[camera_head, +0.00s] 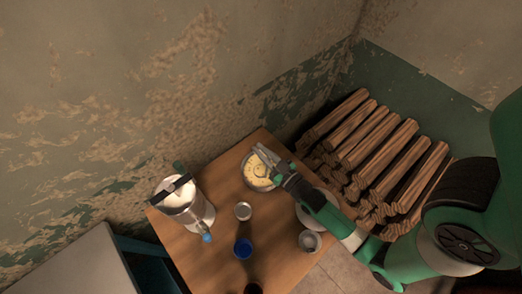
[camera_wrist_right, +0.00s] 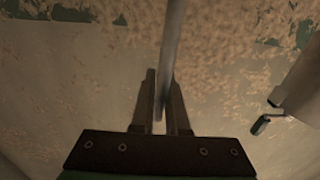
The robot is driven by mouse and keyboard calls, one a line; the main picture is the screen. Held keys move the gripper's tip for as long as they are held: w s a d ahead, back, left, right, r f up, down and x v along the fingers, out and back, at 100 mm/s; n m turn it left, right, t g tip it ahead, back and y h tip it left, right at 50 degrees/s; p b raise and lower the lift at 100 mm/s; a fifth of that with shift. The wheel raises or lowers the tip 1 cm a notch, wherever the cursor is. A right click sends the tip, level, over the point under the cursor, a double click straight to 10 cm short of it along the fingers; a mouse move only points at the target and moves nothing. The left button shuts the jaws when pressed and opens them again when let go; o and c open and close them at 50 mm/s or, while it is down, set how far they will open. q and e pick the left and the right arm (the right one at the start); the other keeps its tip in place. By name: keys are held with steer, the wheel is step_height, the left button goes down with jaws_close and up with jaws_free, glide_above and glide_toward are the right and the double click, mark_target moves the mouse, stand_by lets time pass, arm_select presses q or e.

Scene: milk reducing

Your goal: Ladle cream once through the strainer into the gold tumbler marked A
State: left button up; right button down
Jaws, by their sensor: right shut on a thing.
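My right gripper (camera_head: 274,166) is over the far part of the table, at the edge of a round bowl (camera_head: 249,184) with pale yellow contents. In the right wrist view its fingers (camera_wrist_right: 161,90) are shut on a thin grey rod (camera_wrist_right: 172,38), which looks like the ladle's handle. The ladle's scoop cannot be made out. A tall pale vessel (camera_head: 196,213) stands at the table's left, with a dark bar across its top; I cannot tell whether this is the strainer. No letter A is legible, and I cannot pick out the gold tumbler. My left gripper is not visible.
Stacked logs (camera_head: 375,145) lie beyond the table's right side.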

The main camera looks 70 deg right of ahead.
step_height(320, 180, up, 6)
steer(key=p, duration=0.5)
steer(key=shift+r, duration=0.1)
steer(key=a+n+p, duration=0.1)
steer(key=p, duration=0.1)
steer(key=w+a+n+p, duration=0.1)
steer(key=p, duration=0.2)
steer(key=a+n+p, duration=0.1)
steer(key=p, duration=0.1)
steer(key=shift+w+a+r, duration=0.1)
steer(key=shift+w, duration=0.2)
stand_by(0.9)
steer(key=shift+p, duration=0.3)
stand_by(0.7)
